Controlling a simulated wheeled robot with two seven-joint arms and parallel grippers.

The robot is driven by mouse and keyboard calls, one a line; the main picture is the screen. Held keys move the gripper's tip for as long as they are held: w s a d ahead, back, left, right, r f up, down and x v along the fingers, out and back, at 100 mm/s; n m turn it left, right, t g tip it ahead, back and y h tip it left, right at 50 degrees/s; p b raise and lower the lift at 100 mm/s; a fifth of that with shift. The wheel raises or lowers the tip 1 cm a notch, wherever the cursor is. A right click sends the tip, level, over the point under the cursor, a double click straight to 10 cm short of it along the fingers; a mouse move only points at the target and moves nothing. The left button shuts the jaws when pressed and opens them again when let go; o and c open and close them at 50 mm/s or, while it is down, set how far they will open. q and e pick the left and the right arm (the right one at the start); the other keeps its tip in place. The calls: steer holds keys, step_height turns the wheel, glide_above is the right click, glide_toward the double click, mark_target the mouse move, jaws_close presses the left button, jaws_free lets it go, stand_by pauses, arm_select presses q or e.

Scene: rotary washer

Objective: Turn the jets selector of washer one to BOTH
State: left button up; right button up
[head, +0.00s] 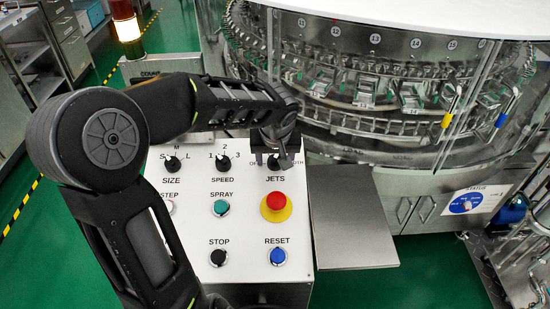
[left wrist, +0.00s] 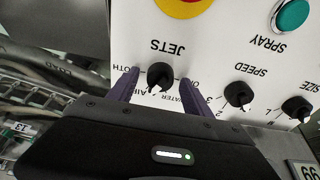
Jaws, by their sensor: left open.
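The JETS selector (head: 274,163) is a black knob at the top right of the white control panel (head: 240,187). In the left wrist view the knob (left wrist: 160,74) appears upside down, its white mark pointing down toward the AIR side of the scale. Parts of the OFF, WATER, AIR and BOTH labels show around it. My left gripper (head: 272,152) is over the knob from the far side. Its two dark fingers (left wrist: 158,86) are open, one on each side of the knob, with visible gaps. My right gripper is not in view.
The SPEED knob (head: 221,162) and SIZE knob (head: 172,164) sit left of JETS. The red emergency button (head: 275,204) is just in front of it. The glass-sided rotary washer (head: 380,90) stands behind, and a grey metal shelf (head: 350,225) lies to the right.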

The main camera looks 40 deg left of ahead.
arm_select(q)
jaws_close()
stand_by(0.7)
